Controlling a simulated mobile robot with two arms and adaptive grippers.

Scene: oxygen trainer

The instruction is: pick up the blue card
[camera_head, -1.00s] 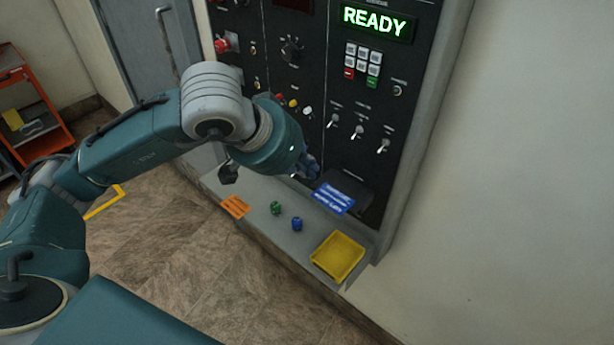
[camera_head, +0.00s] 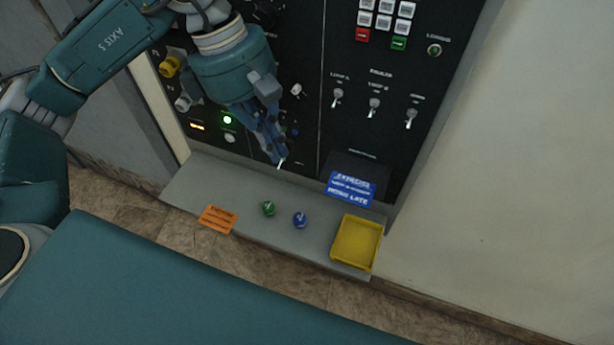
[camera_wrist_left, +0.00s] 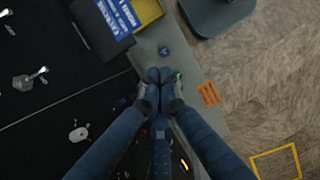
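The blue card (camera_head: 351,189) with white lettering rests at the front of a dark holder (camera_head: 362,166) on the panel, just above the grey shelf. It also shows at the top of the left wrist view (camera_wrist_left: 117,14). My left gripper (camera_head: 279,160) is in front of the panel, to the left of the card and apart from it, pointing down toward the shelf. In the left wrist view its blue fingers (camera_wrist_left: 160,77) come together at the tips with nothing visible between them. My right gripper is in neither view.
The grey shelf (camera_head: 187,186) holds an orange card (camera_head: 218,219), a green knob-like piece (camera_head: 268,208), a blue one (camera_head: 300,219) and a yellow tray (camera_head: 356,243). Toggle switches (camera_head: 373,106) stick out of the panel above the card.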

